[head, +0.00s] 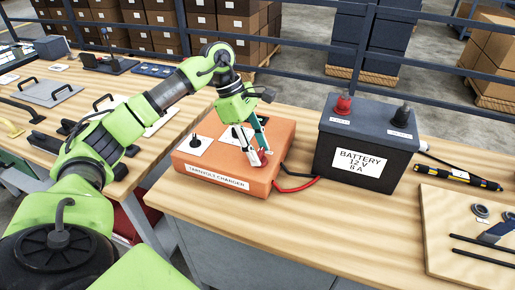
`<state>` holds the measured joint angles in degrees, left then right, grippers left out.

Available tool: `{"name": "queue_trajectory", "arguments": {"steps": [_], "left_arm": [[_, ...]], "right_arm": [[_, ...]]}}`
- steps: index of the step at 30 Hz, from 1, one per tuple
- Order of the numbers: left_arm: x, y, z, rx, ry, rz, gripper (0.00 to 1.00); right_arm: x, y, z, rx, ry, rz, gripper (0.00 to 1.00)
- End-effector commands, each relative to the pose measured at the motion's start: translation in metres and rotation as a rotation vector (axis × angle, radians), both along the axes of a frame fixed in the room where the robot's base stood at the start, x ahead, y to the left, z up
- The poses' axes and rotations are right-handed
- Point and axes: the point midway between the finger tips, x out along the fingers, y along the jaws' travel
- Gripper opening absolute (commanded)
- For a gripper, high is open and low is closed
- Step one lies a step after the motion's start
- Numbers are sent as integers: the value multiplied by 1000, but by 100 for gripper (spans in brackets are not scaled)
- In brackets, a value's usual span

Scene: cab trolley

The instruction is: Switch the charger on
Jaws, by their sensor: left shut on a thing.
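The orange charger (181,165), labelled "TARNVOLT CHARGER", sits on the wooden bench. A black knob (195,142) stands on a white plate on its left top. A second white plate on its top is partly covered by my left gripper. My left gripper (259,160) points down at the charger's right top, its fingers shut on a small red part (265,154) that looks like the switch. The fingers hide much of this part, so its position cannot be told. My right gripper is not in view.
A dark battery (325,150), labelled 12 V, stands right of the charger, with red and black leads (298,186) between them. A black and yellow tool (457,176) and a wooden board (440,240) lie further right. The bench front is clear.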

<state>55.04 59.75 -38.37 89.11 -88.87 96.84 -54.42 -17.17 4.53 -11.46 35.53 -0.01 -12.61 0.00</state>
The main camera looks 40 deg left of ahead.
Motion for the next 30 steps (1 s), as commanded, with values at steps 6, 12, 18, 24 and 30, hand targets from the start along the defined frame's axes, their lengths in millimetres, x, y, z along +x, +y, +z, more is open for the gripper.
{"name": "queue_trajectory", "arguments": {"steps": [6,12,18,24,30], "left_arm": [[0,0,0,0,-2,-2,53],[0,0,0,0,-1,-1,53],[0,6,15,1,-4,1,53],[-3,21,53,0,-6,2,53],[-7,35,89,-1,-5,1,53]], "right_arm": [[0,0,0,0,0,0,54],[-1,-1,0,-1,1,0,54],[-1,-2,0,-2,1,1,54],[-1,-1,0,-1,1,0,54],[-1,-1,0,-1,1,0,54]]}}
